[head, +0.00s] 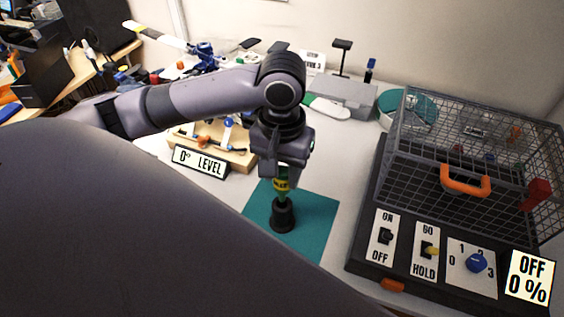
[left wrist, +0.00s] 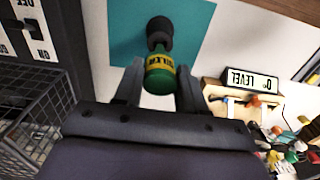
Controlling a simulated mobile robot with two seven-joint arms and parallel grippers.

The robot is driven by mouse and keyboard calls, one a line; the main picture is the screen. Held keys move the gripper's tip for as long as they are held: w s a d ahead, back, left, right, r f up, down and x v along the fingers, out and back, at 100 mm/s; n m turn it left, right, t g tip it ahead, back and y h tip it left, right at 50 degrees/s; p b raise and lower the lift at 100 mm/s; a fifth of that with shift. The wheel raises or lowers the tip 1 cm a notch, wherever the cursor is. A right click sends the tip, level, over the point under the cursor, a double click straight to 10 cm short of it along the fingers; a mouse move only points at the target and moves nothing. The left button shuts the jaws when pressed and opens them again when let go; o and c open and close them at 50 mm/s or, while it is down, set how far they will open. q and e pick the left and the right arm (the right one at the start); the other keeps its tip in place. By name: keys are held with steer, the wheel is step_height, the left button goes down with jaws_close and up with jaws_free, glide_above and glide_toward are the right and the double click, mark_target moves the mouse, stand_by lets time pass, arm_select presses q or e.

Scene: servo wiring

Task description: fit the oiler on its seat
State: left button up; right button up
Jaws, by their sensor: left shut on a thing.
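The oiler (left wrist: 160,76) is a small green bottle with a yellow lettered band. In the head view the oiler (head: 281,184) is upright, its top between the jaws of my left gripper (head: 281,165). In the left wrist view the left gripper (left wrist: 158,88) has one finger on each side of it. The seat (head: 283,216) is a black cup-like holder standing on the teal mat (head: 312,222). The oiler's lower end meets the top of the seat; how deep it sits I cannot tell. My right gripper is in no view.
A wire cage (head: 455,160) with an orange handle stands right, behind a black panel of switches and a knob (head: 476,262). A wooden fixture (head: 236,157) with a "0° LEVEL" sign (head: 201,162) is left of the mat. A grey box (head: 342,93) stands at the back.

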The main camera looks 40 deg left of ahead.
mark_target(282, 188)
arm_select(q)
steer(key=shift+f+b, duration=0.65)
steer(key=shift+f, duration=1.9)
stand_by(0.5)
steer(key=o, duration=1.2)
steer(key=shift+c, duration=0.2)
steer(key=shift+r+p, duration=0.45)
steer(key=shift+r, duration=3.2)
steer(key=shift+s+f, duration=0.1)
steer(key=shift+s, duration=0.05)
